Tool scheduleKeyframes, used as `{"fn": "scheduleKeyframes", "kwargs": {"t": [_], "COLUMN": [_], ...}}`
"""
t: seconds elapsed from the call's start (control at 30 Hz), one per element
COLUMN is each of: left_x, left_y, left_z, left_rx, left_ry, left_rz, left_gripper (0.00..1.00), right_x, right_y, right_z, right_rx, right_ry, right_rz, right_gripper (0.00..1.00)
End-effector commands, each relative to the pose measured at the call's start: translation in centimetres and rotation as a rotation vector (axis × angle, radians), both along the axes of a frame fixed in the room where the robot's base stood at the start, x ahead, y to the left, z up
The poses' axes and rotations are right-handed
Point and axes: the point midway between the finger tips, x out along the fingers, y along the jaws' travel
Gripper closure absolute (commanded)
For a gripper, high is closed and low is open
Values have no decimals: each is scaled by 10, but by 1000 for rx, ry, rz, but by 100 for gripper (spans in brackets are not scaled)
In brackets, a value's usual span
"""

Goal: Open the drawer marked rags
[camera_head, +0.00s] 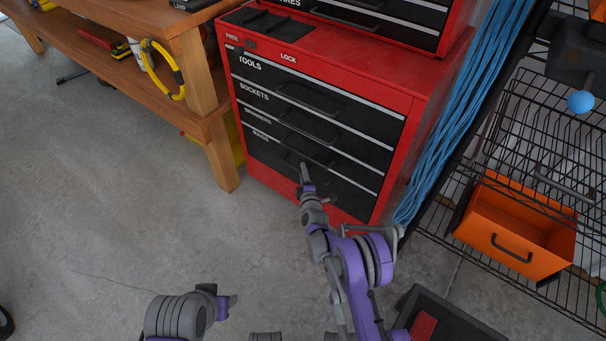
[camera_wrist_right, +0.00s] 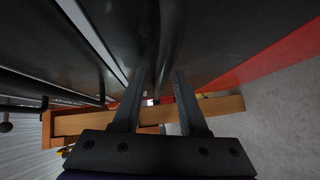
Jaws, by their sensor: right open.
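The red tool chest (camera_head: 400,75) has a stack of dark drawers. The drawer labelled rags (camera_head: 345,195) is the lowest of the labelled ones and looks shut. My right gripper (camera_head: 305,168) is in front of the lower drawers and partly covers the handle area there. In the right wrist view its two fingers (camera_wrist_right: 160,100) are apart, with a dark handle bar (camera_wrist_right: 172,45) running between them. I cannot tell whether they touch the bar. My left gripper (camera_head: 232,300) seems to be low in the head view, small and pointing right; its jaws are unclear.
A wooden workbench (camera_head: 222,150) stands left of the chest, with a yellow ring (camera_head: 178,92) hanging at it. Blue cables (camera_head: 470,110) hang along the chest's right side. A wire rack (camera_head: 560,130) with an orange bin (camera_head: 500,243) is at right.

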Motion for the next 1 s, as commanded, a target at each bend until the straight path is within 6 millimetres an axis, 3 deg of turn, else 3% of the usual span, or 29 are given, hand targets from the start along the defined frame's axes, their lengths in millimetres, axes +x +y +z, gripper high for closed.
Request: {"fn": "scheduleKeyframes", "kwargs": {"t": [0.27,0.5,1.0], "left_x": [0,0,0], "left_y": [0,0,0], "left_z": [0,0,0], "left_rx": [0,0,0], "left_ry": [0,0,0], "left_rz": [0,0,0], "left_gripper": [50,50,50], "right_x": [1,1,1], "right_y": [0,0,0], "right_z": [0,0,0], "right_rx": [0,0,0], "right_ry": [0,0,0], "right_rz": [0,0,0], "right_gripper": [57,100,100]}}
